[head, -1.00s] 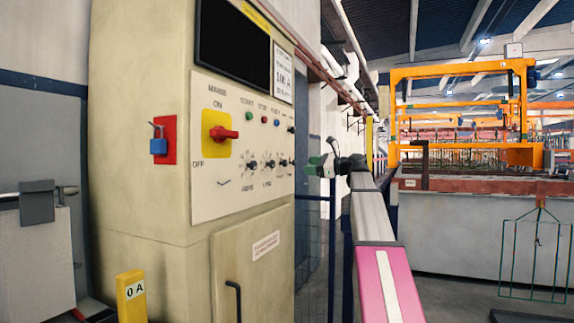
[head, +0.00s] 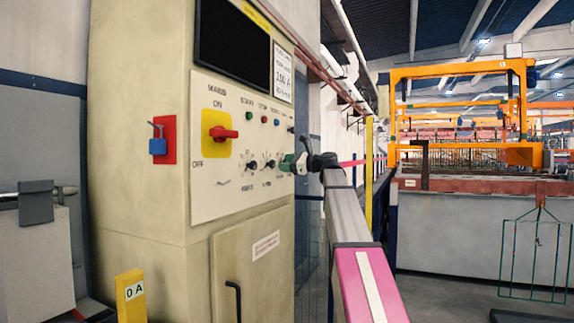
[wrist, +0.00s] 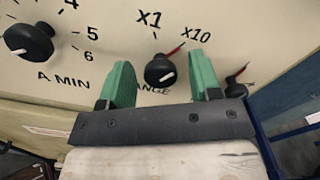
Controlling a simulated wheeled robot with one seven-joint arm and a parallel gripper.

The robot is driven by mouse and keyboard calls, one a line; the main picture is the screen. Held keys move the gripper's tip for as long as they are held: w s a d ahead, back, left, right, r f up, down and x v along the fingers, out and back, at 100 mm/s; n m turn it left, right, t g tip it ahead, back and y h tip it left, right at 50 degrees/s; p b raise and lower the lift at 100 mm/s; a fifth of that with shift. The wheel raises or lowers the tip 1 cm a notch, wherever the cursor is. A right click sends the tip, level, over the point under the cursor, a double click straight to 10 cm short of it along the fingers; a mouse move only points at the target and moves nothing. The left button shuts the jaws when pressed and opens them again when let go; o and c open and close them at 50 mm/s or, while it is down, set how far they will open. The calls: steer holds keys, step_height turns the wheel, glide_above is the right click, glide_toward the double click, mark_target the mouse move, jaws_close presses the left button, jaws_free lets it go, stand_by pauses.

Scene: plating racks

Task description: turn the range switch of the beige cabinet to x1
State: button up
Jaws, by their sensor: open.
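The beige cabinet (head: 140,215) stands left of centre in the head view, its control panel facing right. In the wrist view the range switch (wrist: 157,71) is a round black knob under the printed marks x1 and x10. A thin red line runs from the knob up and right toward x10, and a short white mark shows on its face. My gripper (wrist: 158,80) is open, with one green finger on each side of the knob; I cannot tell whether they touch it. In the head view my gripper (head: 295,163) is at the panel's right edge, hiding the knobs there.
Another black knob (wrist: 28,42) with a numbered scale is left of the range switch, and a further knob (wrist: 236,88) sits close by the right finger. A red rotary switch (head: 223,133) is higher on the panel.

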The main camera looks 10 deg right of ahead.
steer(key=c, duration=0.9)
steer(key=shift+n, duration=0.4)
steer(key=n, duration=1.1)
steer(key=shift+f, duration=0.15)
steer(key=o, duration=0.9)
